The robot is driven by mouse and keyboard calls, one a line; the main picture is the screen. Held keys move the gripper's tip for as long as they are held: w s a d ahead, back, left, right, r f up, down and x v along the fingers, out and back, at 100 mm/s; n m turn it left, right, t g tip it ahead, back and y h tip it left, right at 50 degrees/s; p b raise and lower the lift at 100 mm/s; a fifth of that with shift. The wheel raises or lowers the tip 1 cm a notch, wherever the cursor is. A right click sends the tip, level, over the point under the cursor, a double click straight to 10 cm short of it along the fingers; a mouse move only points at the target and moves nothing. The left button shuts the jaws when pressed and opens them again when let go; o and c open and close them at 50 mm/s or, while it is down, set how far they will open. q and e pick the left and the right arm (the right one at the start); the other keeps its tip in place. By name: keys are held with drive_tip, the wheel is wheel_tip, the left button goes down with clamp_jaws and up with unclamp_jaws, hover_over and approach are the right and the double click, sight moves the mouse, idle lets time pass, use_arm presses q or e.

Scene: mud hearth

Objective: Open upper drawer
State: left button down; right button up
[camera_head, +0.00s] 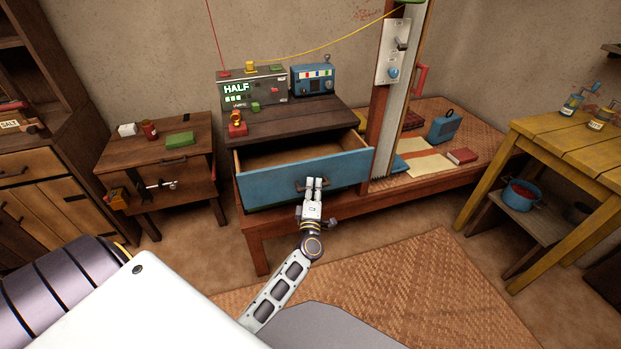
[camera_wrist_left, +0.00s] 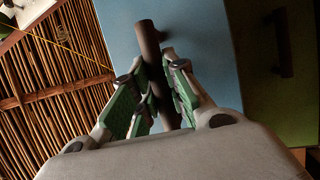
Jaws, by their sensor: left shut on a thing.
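The upper drawer (camera_head: 260,188) has a blue front and is pulled out of the dark wooden cabinet (camera_head: 290,122). Its inside shows and looks empty from here. My left gripper (camera_head: 314,184) is at the drawer front, shut on the dark bar handle (camera_head: 300,185). In the left wrist view the handle (camera_wrist_left: 150,50) runs between the two green-padded fingers (camera_wrist_left: 156,95), with the blue drawer front (camera_wrist_left: 205,50) behind it. My right gripper is not in view.
A box with a lit "HALF" sign (camera_head: 250,90) and a blue device (camera_head: 313,79) stand on the cabinet. A small wooden table (camera_head: 150,165) is to the left. A yellow table (camera_head: 570,140) is at right. A woven mat (camera_head: 400,275) covers the floor in front.

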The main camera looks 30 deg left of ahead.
use_arm(q)
drive_tip(key=s+d+p, duration=0.1)
drive_tip(key=s+d, duration=0.3)
drive_tip(key=d, duration=0.1)
drive_tip(key=shift+s, duration=0.25)
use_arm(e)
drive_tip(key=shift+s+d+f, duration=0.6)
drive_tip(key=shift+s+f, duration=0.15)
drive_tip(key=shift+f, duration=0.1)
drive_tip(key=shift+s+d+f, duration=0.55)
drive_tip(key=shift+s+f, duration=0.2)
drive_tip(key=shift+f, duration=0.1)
use_arm(q)
drive_tip(key=shift+d, duration=0.1)
drive_tip(key=c, duration=1.7)
unclamp_jaws()
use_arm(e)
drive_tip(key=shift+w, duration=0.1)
use_arm(q)
drive_tip(key=shift+s, duration=0.1)
